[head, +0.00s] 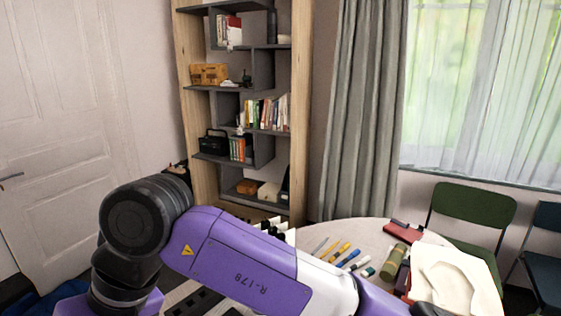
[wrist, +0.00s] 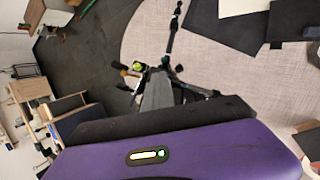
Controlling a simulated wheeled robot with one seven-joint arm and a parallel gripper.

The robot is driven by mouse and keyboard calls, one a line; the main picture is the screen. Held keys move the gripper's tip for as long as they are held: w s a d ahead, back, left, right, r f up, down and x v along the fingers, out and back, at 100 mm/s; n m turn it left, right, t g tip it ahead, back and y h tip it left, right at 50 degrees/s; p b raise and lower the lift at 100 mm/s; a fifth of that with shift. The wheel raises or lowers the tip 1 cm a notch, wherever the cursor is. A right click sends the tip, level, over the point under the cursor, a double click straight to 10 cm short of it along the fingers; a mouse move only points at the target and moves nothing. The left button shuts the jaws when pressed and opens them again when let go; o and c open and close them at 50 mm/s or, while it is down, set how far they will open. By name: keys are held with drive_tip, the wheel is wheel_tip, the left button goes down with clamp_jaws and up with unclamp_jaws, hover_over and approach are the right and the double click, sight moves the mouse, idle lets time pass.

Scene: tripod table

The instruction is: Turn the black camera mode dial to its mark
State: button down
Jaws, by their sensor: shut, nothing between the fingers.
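In the wrist view my gripper (wrist: 158,76) points out over the edge of the round pale table (wrist: 215,75), its grey fingers together with nothing seen between them. Black thin-limbed gear (wrist: 174,40), which looks like a tripod, lies or stands at the table edge just beyond and beside the fingers. I cannot tell whether they touch. I cannot make out the camera, its mode dial or the mark in either view. In the head view my purple arm covers the near part of the table (head: 345,228), and my gripper is hidden there.
On the table's right side are several markers (head: 340,252), a green cylinder (head: 394,262), a red object (head: 404,231) and a cream bag-like item (head: 455,280). A green chair (head: 470,210) stands behind. A shelf (head: 250,110) and curtain (head: 360,110) are at the back.

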drive_tip(key=shift+s+a+r+b, duration=0.2)
drive_tip(key=shift+s+b, duration=0.15)
drive_tip(key=shift+s, duration=0.35)
idle(0.3)
drive_tip(key=p+v, duration=0.2)
drive_tip(key=v, duration=0.4)
drive_tip(key=shift+a+r+p, duration=0.2)
drive_tip(key=shift+a+p, duration=0.15)
idle(0.3)
drive_tip(key=shift+w, duration=0.15)
